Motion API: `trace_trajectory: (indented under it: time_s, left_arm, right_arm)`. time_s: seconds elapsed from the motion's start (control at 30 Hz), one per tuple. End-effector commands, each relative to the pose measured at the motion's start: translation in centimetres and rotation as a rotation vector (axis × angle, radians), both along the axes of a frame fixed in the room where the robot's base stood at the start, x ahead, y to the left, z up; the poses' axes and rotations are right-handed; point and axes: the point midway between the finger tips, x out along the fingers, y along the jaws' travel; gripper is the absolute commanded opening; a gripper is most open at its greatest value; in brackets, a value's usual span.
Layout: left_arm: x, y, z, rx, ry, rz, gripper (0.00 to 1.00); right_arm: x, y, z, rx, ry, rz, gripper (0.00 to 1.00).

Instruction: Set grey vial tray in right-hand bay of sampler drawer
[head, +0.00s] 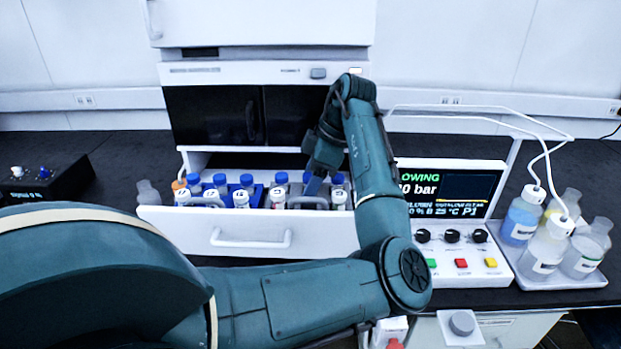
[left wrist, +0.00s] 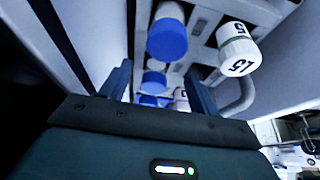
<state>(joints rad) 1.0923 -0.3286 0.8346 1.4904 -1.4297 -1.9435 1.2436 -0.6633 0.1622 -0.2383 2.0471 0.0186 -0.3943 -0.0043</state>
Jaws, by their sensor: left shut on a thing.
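The white sampler drawer (head: 175,222) is pulled out below the dark-fronted unit, with vials inside. A blue tray (head: 259,194) shows among the vials toward its left and middle. The grey vial tray (head: 308,204) is at the drawer's right side, holding blue- and white-capped vials. Its grey top also shows in the left wrist view (left wrist: 205,22), next to a white cap marked L5 (left wrist: 240,50). My left gripper (head: 316,183) reaches down there and is shut on the grey tray. My arm hides part of it, and whether it is fully seated I cannot tell. My right gripper is out of view.
A control panel with screen (head: 450,190) stands right of the drawer, close to my left forearm. A tray of bottles (head: 575,272) with white tubing is further right. A black box (head: 45,182) sits far left. The dark bench between that box and the drawer is mostly clear.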

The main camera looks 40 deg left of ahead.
Motion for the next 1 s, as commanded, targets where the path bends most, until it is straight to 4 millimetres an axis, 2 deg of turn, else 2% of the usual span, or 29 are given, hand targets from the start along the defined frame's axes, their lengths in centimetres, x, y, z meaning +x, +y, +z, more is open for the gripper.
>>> trace_trajectory:
  time_s: [0.2, 0.23, 0.47, 0.77, 0.87, 1.0]
  left_arm:
    - [0.0, 0.0, -0.2, 0.002, 0.000, 0.001, 0.29]
    - [0.0, 0.0, -0.3, 0.000, 0.000, 0.001, 0.63]
    - [0.0, 0.0, -0.2, 0.000, 0.000, 0.001, 0.82]
    - [0.0, 0.0, 0.0, 0.000, -0.001, 0.002, 0.83]
    - [0.3, -0.2, 0.9, 0.002, -0.002, 0.001, 0.83]
    - [1.0, -1.0, 3.4, 0.001, -0.004, -0.001, 0.83]
  right_arm:
    - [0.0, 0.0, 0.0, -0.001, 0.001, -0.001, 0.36]
    - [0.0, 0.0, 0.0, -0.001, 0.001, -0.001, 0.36]
    - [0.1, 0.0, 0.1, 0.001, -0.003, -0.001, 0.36]
    - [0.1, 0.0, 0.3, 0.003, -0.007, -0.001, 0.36]
    - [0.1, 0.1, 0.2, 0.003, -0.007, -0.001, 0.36]
    - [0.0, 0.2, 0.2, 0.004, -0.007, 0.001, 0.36]
